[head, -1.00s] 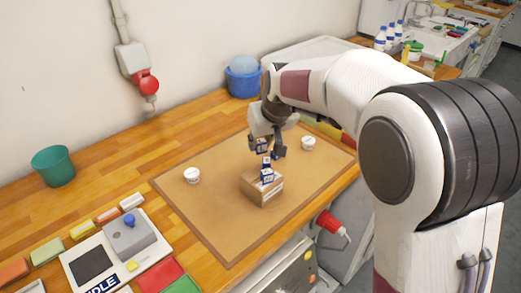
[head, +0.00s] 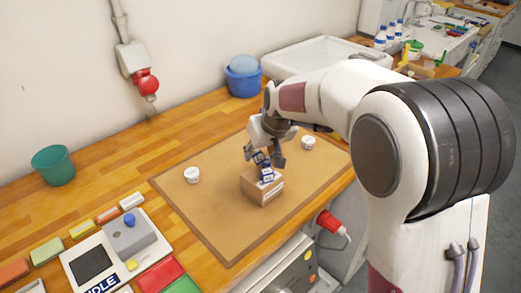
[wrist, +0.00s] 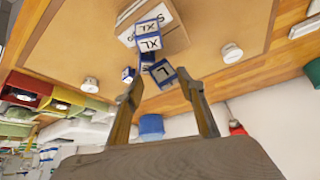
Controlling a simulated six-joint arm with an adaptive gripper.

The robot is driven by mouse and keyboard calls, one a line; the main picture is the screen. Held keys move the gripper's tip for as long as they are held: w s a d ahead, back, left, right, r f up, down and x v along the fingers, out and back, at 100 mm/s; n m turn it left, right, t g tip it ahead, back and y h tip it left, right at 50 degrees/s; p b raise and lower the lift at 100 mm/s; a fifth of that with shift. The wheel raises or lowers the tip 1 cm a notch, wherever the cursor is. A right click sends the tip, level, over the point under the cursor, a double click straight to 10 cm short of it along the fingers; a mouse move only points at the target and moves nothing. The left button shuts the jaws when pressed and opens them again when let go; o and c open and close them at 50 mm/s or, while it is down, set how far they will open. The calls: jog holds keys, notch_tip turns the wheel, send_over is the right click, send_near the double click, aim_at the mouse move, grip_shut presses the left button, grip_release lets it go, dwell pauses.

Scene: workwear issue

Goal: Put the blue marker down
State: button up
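A tilted one lettered L (wrist: 162,72) lies between and just past my fingertips, with gaps on both sides in the wrist view. My gripper (wrist: 163,92) is open, over the box. What supports the tilted marker is unclear.
Two white tubs stand on the brown mat (head: 215,220), one left (head: 192,175) and one right (head: 308,142) of the box. A green cup (head: 54,166) and a control panel (head: 110,250) are at the left.

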jog(key=shift+r, duration=0.2)
jog(key=shift+s+r, duration=0.2)
jog(key=shift+r, duration=0.25)
jog(key=v, duration=1.1)
jog(key=shift+s+d, duration=0.1)
dwell(0.6)
jog(key=s+d+r+m+h, duration=0.1)
jog(key=s+d, duration=0.4)
jog(key=s, duration=0.3)
jog(key=s+d+r+m, duration=0.1)
jog(key=s+d, duration=0.4)
jog(key=s, duration=0.2)
jog(key=s+d+f+m, duration=0.1)
jog(key=s+d+f, duration=0.2)
jog(key=s, duration=0.5)
jog(key=s+d+f+m+h, duration=0.1)
jog(key=s+d+f, duration=0.2)
jog(key=s, duration=0.5)
jog(key=shift+s+d+m, duration=0.2)
jog(key=shift+s+m, duration=0.1)
